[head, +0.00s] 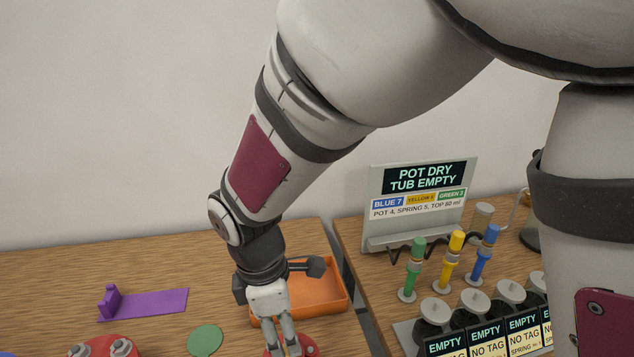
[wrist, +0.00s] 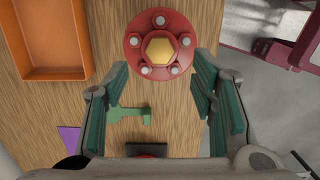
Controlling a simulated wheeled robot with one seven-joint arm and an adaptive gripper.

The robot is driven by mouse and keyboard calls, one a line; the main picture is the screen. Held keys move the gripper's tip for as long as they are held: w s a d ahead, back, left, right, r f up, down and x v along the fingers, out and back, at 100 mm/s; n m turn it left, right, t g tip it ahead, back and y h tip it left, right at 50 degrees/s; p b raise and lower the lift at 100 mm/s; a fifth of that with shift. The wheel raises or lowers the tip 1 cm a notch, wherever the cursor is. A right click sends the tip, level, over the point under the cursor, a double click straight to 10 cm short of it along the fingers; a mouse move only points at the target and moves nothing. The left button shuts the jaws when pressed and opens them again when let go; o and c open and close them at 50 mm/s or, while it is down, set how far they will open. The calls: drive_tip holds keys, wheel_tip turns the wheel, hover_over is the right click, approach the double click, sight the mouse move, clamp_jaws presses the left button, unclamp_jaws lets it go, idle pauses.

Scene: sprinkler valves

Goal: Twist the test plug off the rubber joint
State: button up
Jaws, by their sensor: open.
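A red round flange (wrist: 136,64) with several grey bolts lies on the wooden table in the wrist view. A yellow hexagonal piece (wrist: 159,48) sits at its centre; it looks like the test plug on the rubber joint. In the head view only part of a red rim (head: 309,345) shows at the bottom edge, behind my fingers. My gripper (wrist: 160,68) is open and empty, its two green-padded fingers on either side of the flange's near part. It points down in the head view (head: 284,343). How high the fingertips are above the plug I cannot tell.
An orange tray (head: 340,307) lies behind my gripper. A purple bracket (head: 158,302), a green disc (head: 205,340) and another red bolted part (head: 88,350) lie to the left. On the right bench stand green, yellow and blue posts (head: 455,250), labelled pots and a sign (head: 417,200).

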drive_tip(key=f, duration=0.6)
drive_tip(key=shift+w+d+f, duration=0.1)
drive_tip(key=shift+d+f, duration=0.2)
drive_tip(key=shift+d, duration=0.1)
drive_tip(key=shift+c, duration=0.3)
clamp_jaws()
drive_tip(key=shift+n, duration=1.2)
drive_tip(key=shift+n+b, duration=0.65)
drive_tip(key=shift+n, duration=0.65)
